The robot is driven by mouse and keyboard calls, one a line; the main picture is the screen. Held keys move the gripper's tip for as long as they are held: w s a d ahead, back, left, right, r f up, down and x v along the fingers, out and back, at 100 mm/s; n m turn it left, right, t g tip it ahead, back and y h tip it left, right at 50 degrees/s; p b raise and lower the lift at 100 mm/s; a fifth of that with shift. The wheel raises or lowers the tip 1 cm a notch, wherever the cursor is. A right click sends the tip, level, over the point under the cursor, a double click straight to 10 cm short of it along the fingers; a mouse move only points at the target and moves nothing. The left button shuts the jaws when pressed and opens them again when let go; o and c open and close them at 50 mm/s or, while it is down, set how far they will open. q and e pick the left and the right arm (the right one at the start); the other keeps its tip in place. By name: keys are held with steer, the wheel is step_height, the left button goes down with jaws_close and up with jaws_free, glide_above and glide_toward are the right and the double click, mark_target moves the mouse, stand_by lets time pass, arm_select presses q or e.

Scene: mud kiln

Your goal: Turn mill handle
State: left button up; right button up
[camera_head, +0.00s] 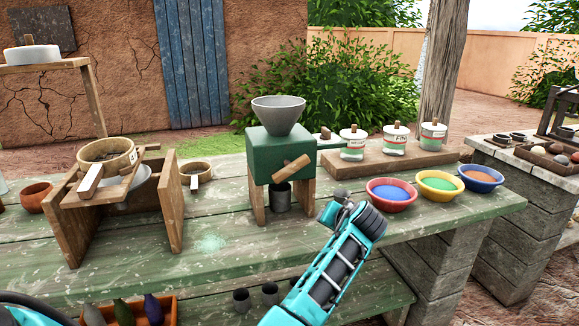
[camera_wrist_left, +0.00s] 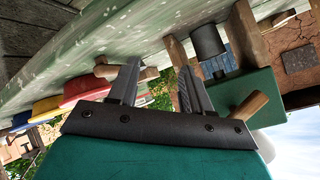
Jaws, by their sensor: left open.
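The mill is a green box (camera_head: 272,150) on wooden legs with a grey funnel (camera_head: 279,112) on top. Its wooden handle (camera_head: 291,168) slants across the front face. In the left wrist view, which looks upside down, the handle (camera_wrist_left: 250,105) sticks out from the green box (camera_wrist_left: 245,90). A grey cup (camera_head: 280,196) stands under the box; it also shows in the wrist view (camera_wrist_left: 208,41). My left gripper (camera_wrist_left: 160,66) is open and empty, in front of the mill and apart from the handle. In the head view its fingers are mostly hidden at the arm's end.
Bowls of blue (camera_head: 391,194), green (camera_head: 440,186) and orange powder (camera_head: 481,178) stand right of my arm. Lidded jars (camera_head: 353,143) stand on a board behind. A wooden stand (camera_head: 167,200) with a sieve (camera_head: 106,156) is at the left.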

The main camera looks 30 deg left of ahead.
arm_select(q)
step_height(320, 180, down, 6)
steer(key=d+r+n+t+h+b, duration=0.1)
steer(key=d+n+t+h+b, duration=0.15)
steer(key=h, duration=0.35)
steer(key=n+t+y+b, duration=0.2)
steer(key=n+t+b, duration=0.3)
steer(key=n+t, duration=1.1)
glide_toward(288, 173)
steer(key=w+r+n+g, duration=0.1)
steer(key=w+r, duration=0.1)
steer(key=w, duration=0.1)
steer(key=w+r+n+g, duration=0.1)
steer(key=w+r+g, duration=0.1)
steer(key=r, duration=0.1)
steer(key=w+a+r+n+g, duration=0.1)
steer(key=w+r+n, duration=0.1)
steer(key=w, duration=0.1)
steer(key=shift+w+a+r+g+p, duration=0.1)
steer(key=shift+w+r+g+p, duration=0.05)
steer(key=shift+w+g+p, duration=0.15)
arm_select(e)
steer(key=shift+y, duration=0.4)
steer(key=w+a+f, duration=0.2)
steer(key=f, duration=0.1)
steer(key=shift+w+a+f, duration=0.15)
steer(key=shift+f, duration=0.1)
